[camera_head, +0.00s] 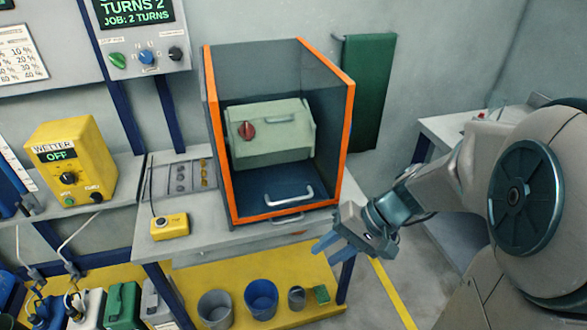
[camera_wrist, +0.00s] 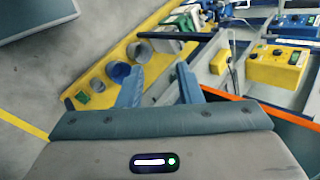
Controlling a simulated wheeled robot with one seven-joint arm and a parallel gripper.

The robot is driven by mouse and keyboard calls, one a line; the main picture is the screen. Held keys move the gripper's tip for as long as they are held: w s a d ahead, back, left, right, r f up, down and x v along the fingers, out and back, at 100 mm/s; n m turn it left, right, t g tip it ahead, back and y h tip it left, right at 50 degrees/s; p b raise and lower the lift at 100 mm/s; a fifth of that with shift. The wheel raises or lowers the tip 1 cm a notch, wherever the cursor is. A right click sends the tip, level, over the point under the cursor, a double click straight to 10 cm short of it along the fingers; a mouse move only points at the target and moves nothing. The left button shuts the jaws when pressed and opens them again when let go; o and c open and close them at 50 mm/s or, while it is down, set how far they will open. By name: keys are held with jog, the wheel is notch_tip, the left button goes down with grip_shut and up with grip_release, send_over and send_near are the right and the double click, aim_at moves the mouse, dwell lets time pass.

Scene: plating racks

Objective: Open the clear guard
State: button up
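The clear guard (camera_head: 349,140) is an orange-edged, see-through box on the bench in the head view. Its silver bar handle (camera_head: 290,197) is low on the front, just above the bottom orange edge. The guard appears shut. Inside it is a pale green housing (camera_head: 272,135) with a red knob (camera_head: 247,131). My gripper (camera_head: 328,241) is to the right of and below the handle, apart from it. In the wrist view my gripper (camera_wrist: 159,72) has its two blue fingers spread with nothing between them. The handle is not seen in the wrist view.
A yellow WETTER box (camera_head: 68,160) reading OFF stands on the left shelf. A small yellow control box (camera_head: 170,229) sits left of the guard. Buckets (camera_head: 261,299) stand on the yellow platform below. A green cloth (camera_head: 369,95) hangs behind. A grey table (camera_head: 440,130) is at right.

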jog(key=w+f+m+t+y+b, duration=0.25)
jog(key=w+y, duration=0.25)
jog(key=w, duration=0.3)
jog(key=m+t+y, duration=0.1)
jog(key=m+t, duration=0.2)
jog(key=t, duration=0.3)
send_near(293, 200)
jog(key=p+x, duration=0.2)
jog(key=x, duration=0.8)
jog(key=shift+w+f, duration=0.2)
grip_shut()
